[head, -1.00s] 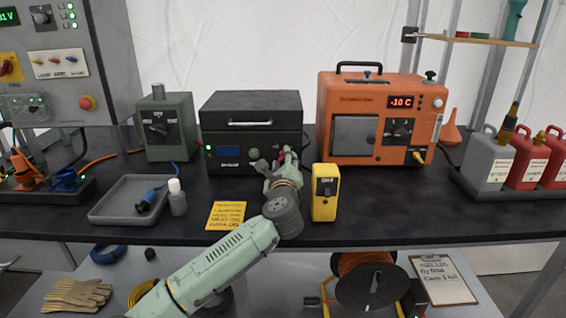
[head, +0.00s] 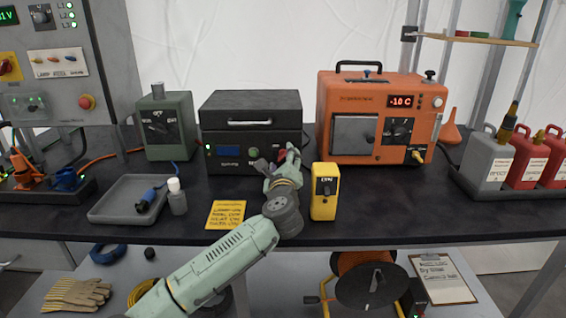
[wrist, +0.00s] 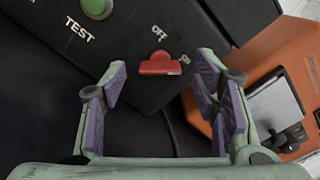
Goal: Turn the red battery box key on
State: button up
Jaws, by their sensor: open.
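The black battery box (head: 251,120) stands at the middle back of the bench. Its front panel, in the wrist view (wrist: 130,62), carries a green button, a TEST label and the red key (wrist: 159,66). The key lies between the OFF and ON labels, its narrow end towards OFF. In the head view the arm largely hides the key. My gripper (wrist: 161,78) is open in front of the panel. One finger is on each side of the key, with clear gaps and no visible contact. It also shows in the head view (head: 279,160).
An orange heater-like box (head: 368,90) stands close to the right. A yellow device (head: 325,193) stands beside my wrist. A green switch box (head: 166,128), a grey tray (head: 105,208), a small bottle (head: 177,198) and a yellow note (head: 226,214) are to the left.

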jog(key=s, duration=1.2)
